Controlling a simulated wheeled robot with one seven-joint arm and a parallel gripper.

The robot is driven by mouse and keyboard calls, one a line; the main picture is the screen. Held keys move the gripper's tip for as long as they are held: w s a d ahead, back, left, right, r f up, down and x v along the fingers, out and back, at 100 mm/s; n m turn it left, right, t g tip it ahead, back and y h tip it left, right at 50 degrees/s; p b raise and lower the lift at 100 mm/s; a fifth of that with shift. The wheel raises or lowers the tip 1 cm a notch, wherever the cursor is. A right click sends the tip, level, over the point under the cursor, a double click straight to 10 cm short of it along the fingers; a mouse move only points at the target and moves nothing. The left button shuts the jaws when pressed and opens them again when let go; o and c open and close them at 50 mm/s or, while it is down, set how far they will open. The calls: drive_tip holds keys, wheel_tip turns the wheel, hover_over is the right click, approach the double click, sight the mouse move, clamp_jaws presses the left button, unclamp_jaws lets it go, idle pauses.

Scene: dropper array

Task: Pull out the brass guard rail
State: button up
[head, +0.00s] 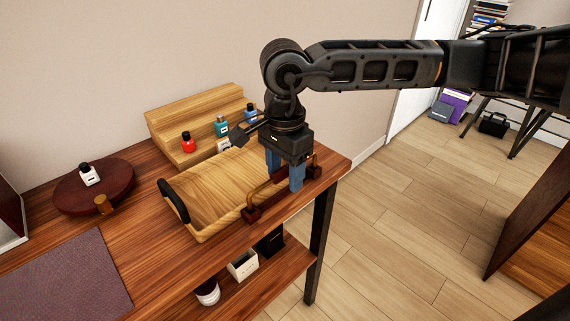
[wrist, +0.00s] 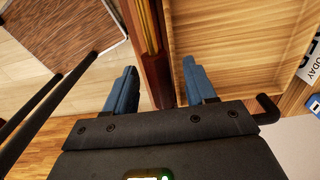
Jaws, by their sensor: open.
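The brass guard rail (head: 262,190) stands on dark red-brown end blocks (head: 251,214) along the right front side of a wooden tray (head: 202,238), near the table edge. Nothing is held. The middle of the rail is partly hidden by the fingers in the head view.
A black handle (head: 173,201) is on the tray's left end. A stepped wooden stand (head: 195,110) behind holds a red bottle (head: 188,142), a teal bottle (head: 221,126) and a blue one. A round dark turntable (head: 70,203) carries a white bottle (head: 90,175). Open floor lies to the right.

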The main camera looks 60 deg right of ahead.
sight(285, 167)
clamp_jaws()
idle(0.8)
drive_tip(key=shift+r, duration=0.8)
idle(0.4)
drive_tip(key=shift+r+p, duration=0.6)
drive_tip(key=shift+r, duration=1.65)
